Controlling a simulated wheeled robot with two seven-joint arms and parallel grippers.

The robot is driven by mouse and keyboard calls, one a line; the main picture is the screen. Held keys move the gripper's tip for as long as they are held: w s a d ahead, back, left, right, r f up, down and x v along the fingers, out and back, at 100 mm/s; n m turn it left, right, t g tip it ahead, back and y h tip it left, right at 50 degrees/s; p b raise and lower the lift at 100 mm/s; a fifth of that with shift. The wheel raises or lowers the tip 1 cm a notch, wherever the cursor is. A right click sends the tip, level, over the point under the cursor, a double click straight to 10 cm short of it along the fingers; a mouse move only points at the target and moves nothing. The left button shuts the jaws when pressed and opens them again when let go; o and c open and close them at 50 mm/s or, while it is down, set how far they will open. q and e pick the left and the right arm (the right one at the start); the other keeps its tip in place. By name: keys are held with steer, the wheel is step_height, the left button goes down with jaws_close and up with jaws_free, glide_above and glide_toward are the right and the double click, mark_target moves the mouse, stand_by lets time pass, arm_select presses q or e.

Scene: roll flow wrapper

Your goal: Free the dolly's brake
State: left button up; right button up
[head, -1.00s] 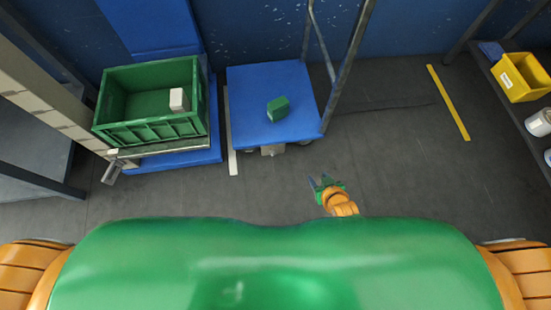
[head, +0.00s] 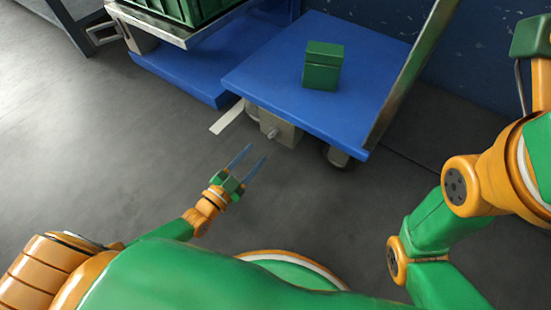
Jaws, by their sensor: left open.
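The dolly (head: 350,60) is a low blue platform on casters with a grey metal handle post (head: 415,75) at its right side. Under its front edge is a grey block (head: 285,130) with a small light knob or pedal (head: 273,133), which looks like the brake. My left gripper (head: 256,153) is open and empty, low over the floor in front of this block. Its two thin blue fingers point toward the dolly and are apart from it.
A green box (head: 322,66) sits on the dolly. To the left, a green crate (head: 185,10) rests on a grey metal-edged support (head: 190,38) above a blue base (head: 180,75). The floor at left is clear.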

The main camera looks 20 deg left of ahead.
mark_target(270, 137)
arm_select(q)
steer(key=b+x, duration=0.2)
steer(key=x, duration=0.4)
steer(key=shift+b, duration=0.4)
steer(key=shift+w+r, duration=0.1)
steer(key=shift+w, duration=0.2)
jaws_close()
